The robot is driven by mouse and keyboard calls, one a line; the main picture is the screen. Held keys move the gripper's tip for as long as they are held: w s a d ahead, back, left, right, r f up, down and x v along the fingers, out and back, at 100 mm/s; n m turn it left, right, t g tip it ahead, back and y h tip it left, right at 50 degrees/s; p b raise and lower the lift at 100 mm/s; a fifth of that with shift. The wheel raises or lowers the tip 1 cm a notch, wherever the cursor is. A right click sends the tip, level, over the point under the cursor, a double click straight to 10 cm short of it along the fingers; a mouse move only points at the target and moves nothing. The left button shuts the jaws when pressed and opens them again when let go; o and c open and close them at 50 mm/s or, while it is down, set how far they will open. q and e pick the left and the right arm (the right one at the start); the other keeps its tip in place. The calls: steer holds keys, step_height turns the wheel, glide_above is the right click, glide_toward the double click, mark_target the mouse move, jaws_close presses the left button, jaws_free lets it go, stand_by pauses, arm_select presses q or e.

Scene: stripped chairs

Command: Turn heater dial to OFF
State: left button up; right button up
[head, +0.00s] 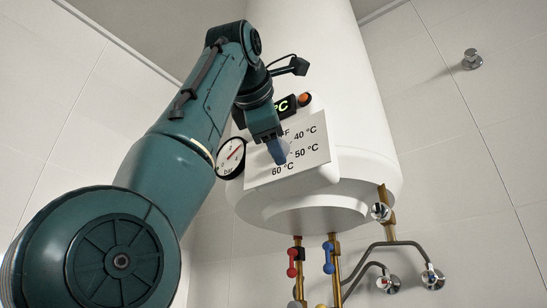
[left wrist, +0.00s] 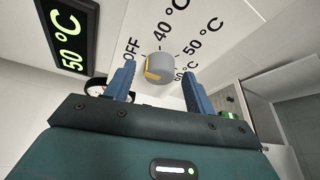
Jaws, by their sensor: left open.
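The heater dial (left wrist: 160,67) is a round grey knob with a yellow mark at its lower left in the left wrist view. It sits on a white plate (head: 318,128) marked OFF, 40, 50 and 60 °C. The yellow mark lies on the side near OFF, but I cannot tell exactly which setting it marks. My left gripper (head: 278,152) is at the plate and hides the dial in the head view. In the left wrist view its open blue fingers (left wrist: 159,68) stand either side of the dial, with gaps showing. My right gripper is out of view.
The white heater tank (head: 310,50) hangs on the tiled wall. A pressure gauge (head: 231,158) sits beside the plate and a green display (left wrist: 68,36) reads 50 °C. Pipes with a red valve (head: 292,262) and a blue valve (head: 328,260) hang below.

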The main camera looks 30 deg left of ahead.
arm_select(q)
steer(key=v, duration=1.3)
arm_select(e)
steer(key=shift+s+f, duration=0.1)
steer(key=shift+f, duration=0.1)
